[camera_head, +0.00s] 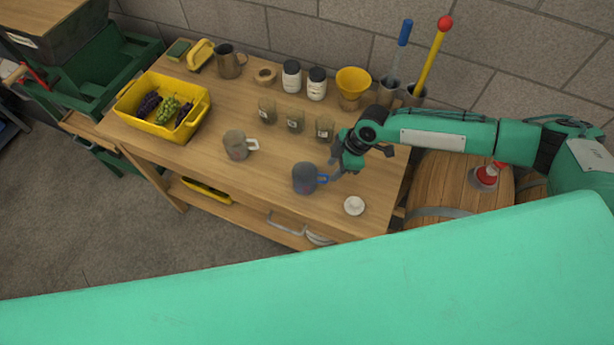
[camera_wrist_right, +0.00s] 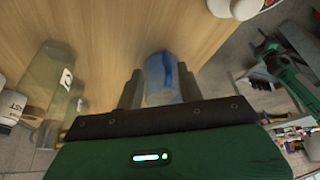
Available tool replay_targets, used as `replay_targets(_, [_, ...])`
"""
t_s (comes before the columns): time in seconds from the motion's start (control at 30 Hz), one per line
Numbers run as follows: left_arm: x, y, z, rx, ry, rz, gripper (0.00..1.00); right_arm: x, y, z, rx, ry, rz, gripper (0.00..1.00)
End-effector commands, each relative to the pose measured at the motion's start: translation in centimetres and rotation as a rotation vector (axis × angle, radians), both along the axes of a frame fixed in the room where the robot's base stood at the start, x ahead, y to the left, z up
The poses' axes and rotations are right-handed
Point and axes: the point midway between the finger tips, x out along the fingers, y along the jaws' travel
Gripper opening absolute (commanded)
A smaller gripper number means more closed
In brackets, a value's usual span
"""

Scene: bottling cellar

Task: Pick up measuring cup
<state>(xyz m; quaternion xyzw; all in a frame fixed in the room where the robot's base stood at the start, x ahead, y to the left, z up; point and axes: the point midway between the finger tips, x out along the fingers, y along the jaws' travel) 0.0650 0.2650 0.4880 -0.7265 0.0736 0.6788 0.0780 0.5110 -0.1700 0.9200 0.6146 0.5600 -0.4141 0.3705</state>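A dark grey-blue cup with a blue handle (camera_head: 304,178) stands upright near the front edge of the wooden table. A grey cup with red marks and a pale handle (camera_head: 236,145) stands to its left; which is the measuring cup I cannot tell for sure. My right gripper (camera_head: 336,171) is low at the handle side of the blue-handled cup. In the right wrist view, the blue handle (camera_wrist_right: 170,72) lies between the spread fingers of my right gripper (camera_wrist_right: 160,84), with no clear grip on it. My left gripper is not in view.
A small white round object (camera_head: 354,205) lies right of the cup. Several glass jars (camera_head: 295,121) stand behind. A yellow funnel (camera_head: 353,82), white bottles (camera_head: 291,77) and a yellow grape crate (camera_head: 138,116) are farther back. A barrel (camera_head: 450,185) stands right of the table.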

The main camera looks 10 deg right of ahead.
Motion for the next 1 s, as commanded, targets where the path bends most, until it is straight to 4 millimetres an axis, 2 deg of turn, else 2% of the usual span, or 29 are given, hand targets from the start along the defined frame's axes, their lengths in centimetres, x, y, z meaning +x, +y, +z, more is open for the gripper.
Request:
replay_targets(0.1, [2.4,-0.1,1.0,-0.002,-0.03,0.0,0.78,-0.2,0.4,-0.5,-0.001,0.003,0.001,0.38])
replay_targets(0.2, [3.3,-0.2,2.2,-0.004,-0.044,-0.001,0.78,-0.4,1.0,-1.5,-0.002,0.003,0.002,0.38])
replay_targets(0.3, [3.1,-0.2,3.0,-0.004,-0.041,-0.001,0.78,-0.6,1.5,-2.7,-0.002,0.002,0.002,0.38])
replay_targets(0.5, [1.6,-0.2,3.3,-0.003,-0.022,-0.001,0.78,-0.5,2.1,-4.5,-0.001,0.001,0.0,0.38])
replay_targets(0.77, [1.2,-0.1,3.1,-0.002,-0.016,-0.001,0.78,-0.5,2.1,-4.8,-0.001,0.0,0.0,0.38])
replay_targets(0.93, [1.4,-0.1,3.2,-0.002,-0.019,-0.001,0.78,-0.4,2.1,-4.8,-0.001,0.0,0.0,0.04])
replay_targets(0.97, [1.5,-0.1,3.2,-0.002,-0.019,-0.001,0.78,-0.4,2.1,-4.8,-0.001,0.0,0.0,0.0])
replay_targets(1.0, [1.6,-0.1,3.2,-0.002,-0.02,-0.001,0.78,-0.4,2.1,-4.8,-0.001,0.0,0.0,0.0])
